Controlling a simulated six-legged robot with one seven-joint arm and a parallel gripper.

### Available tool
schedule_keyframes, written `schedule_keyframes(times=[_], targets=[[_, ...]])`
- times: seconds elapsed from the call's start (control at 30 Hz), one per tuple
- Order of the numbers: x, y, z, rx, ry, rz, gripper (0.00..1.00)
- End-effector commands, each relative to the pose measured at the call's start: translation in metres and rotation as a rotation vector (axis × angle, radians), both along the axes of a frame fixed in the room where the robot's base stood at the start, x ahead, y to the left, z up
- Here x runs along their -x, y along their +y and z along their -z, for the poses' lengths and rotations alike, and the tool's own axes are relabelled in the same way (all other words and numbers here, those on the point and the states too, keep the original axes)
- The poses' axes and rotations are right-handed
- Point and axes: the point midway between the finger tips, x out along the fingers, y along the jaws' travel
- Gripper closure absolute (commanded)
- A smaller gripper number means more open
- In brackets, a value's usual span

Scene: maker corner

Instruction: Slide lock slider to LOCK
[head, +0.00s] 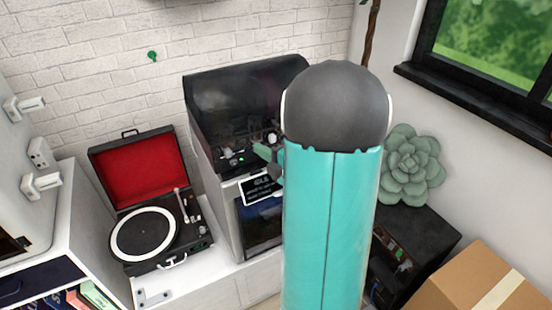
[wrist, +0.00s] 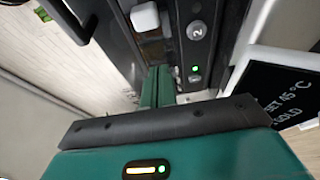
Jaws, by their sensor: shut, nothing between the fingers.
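A dark machine (head: 240,110) with a smoky lid stands on the white cabinet, with small controls on its front ledge. In the wrist view its black panel (wrist: 215,55) carries a white block (wrist: 145,17) on a lighter track, which looks like the lock slider. No LOCK marking is readable. My gripper (wrist: 158,72) is shut and empty, its green fingertips at the panel below the white block in the picture, apart from it. In the head view my arm hides much of the machine's right side; part of my gripper (head: 266,152) shows at its front.
A black sign (head: 262,187) hangs in front. A record player (head: 145,235) stands left; a cardboard box (head: 480,285) and a succulent (head: 408,165) are right.

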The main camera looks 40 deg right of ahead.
Motion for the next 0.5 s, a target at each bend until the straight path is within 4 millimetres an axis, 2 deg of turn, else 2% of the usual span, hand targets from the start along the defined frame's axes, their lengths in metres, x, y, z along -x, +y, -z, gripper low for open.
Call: schedule_keyframes(times=[0.07, 0.1, 0.23, 0.5], targets=[[-0.017, 0.002, 0.000, -0.001, 0.000, -0.003, 1.00], [-0.011, -0.010, 0.001, 0.000, 0.001, 0.005, 1.00], [-0.005, -0.028, 0.000, 0.001, 0.000, 0.004, 1.00], [-0.001, -0.038, 0.000, 0.001, 0.000, 0.001, 1.00]])
